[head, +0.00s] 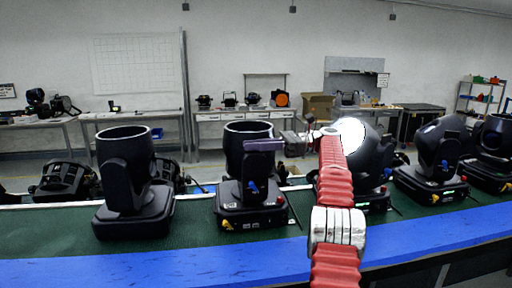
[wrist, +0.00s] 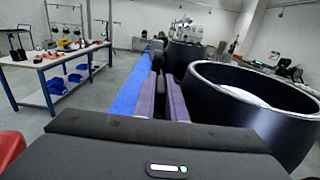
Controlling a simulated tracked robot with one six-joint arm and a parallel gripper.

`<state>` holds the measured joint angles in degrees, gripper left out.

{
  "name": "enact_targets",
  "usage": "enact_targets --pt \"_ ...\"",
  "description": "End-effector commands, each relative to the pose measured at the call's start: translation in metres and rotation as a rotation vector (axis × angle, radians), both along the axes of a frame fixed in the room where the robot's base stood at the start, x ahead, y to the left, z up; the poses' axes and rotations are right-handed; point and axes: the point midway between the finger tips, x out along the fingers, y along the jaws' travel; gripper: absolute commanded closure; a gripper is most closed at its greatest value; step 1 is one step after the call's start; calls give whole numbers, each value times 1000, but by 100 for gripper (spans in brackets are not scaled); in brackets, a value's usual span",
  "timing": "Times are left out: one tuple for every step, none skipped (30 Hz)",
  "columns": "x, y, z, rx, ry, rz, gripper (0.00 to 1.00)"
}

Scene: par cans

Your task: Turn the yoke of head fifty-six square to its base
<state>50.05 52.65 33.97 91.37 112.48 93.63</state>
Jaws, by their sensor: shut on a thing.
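The moving head (head: 248,134) that my gripper is at stands second from the left on the green bench, its wide round barrel pointing up. I cannot read a number on it. Its base (head: 252,212) sits flat, with a small yellow mark at the front corner. One yoke arm (head: 255,187) faces me; whether it is square to the base is hard to tell. My gripper (head: 264,145) is at the top of that yoke arm. In the wrist view, its purple fingers (wrist: 163,96) are shut on a dark narrow part, beside the black barrel (wrist: 225,112).
Another head (head: 128,180) stands close on the left. A head with a bright round lens (head: 352,136) stands right, behind my red arm. Further heads (head: 438,155) stand beyond it. The blue bench edge (head: 150,265) is clear in front. Side tables line the wall.

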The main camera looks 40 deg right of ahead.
Motion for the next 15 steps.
enact_targets --pt "2 1 -2 1 3 4 100" --pt "3 2 -1 1 3 5 100" --pt "3 2 -1 0 2 6 100" --pt "3 2 -1 0 2 7 100" --pt "4 2 -1 0 2 7 100" --pt "4 2 -1 0 2 7 100" --pt "4 2 -1 0 2 7 100" --pt "4 2 -1 0 2 7 100" --pt "4 2 -1 0 2 6 100" --pt "4 2 -1 1 2 6 100" --pt "4 2 -1 1 2 6 100" --pt "4 3 -1 0 1 5 100" --pt "5 3 -1 0 1 5 100" --pt "5 3 -1 0 1 5 100" --pt "5 3 0 0 1 5 86"
